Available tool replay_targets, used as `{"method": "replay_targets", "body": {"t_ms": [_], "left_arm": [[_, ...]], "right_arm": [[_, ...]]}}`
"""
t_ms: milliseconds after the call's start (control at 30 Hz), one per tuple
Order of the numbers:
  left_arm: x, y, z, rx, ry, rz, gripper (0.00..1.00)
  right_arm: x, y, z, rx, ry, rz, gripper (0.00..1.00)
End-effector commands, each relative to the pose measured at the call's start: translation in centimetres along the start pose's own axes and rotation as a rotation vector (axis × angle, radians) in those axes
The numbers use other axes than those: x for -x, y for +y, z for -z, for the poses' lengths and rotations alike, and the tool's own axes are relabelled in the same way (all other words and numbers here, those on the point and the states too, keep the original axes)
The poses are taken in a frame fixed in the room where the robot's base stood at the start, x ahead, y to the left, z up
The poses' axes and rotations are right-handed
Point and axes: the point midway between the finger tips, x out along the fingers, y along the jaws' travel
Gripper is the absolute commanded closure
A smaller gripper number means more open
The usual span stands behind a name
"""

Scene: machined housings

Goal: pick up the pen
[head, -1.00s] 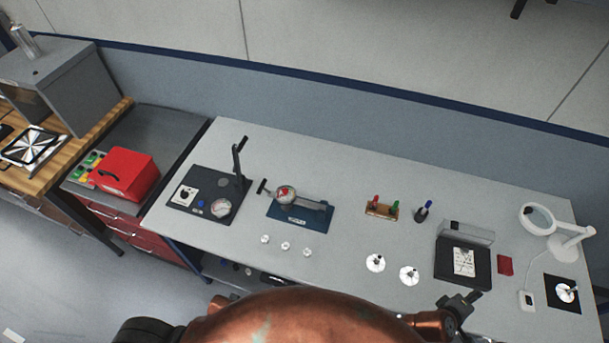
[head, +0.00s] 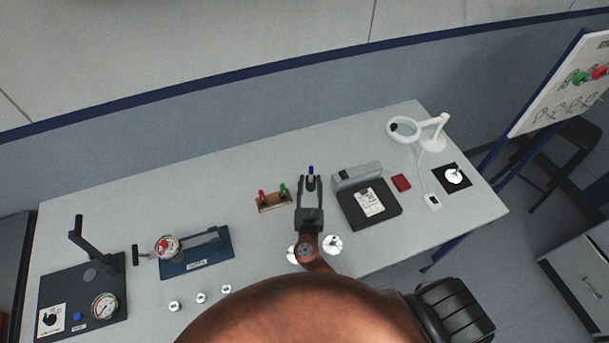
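A small upright item with a blue top, which looks like the pen (head: 311,170), stands near the middle of the table in the head view. A dark base shows below its blue top, partly hidden. My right gripper (head: 312,183) reaches out over the table from the bottom. Its two fingers are spread, one on each side of the blue-topped item in the picture. I cannot tell whether they touch it or how high they are above the table. My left gripper is not in view.
A wooden block with red and green items (head: 274,202) stands just left of my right gripper. A black device with a grey bar (head: 373,208) is close on its right. White discs (head: 332,245) lie near my wrist. A magnifier lamp (head: 430,131) stands farther right.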

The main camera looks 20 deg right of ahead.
Motion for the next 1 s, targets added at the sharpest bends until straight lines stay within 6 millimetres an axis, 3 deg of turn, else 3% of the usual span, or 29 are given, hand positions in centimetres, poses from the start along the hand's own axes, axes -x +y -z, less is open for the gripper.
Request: {"method": "replay_targets", "body": {"t_ms": [267, 433, 733, 1000], "left_arm": [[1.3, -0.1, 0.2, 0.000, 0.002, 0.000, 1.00], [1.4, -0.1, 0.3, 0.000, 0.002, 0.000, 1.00], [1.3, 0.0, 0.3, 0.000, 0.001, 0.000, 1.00], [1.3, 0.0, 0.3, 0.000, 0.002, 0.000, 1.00]], "right_arm": [[-3.5, -0.1, -1.6, -0.003, -0.001, 0.002, 0.68], [-5.4, -0.1, -1.3, -0.003, 0.000, 0.001, 0.68], [-5.7, -0.2, -1.2, -0.004, 0.002, 0.002, 0.68], [-5.7, -0.2, -1.2, -0.005, 0.001, 0.002, 0.87]]}}
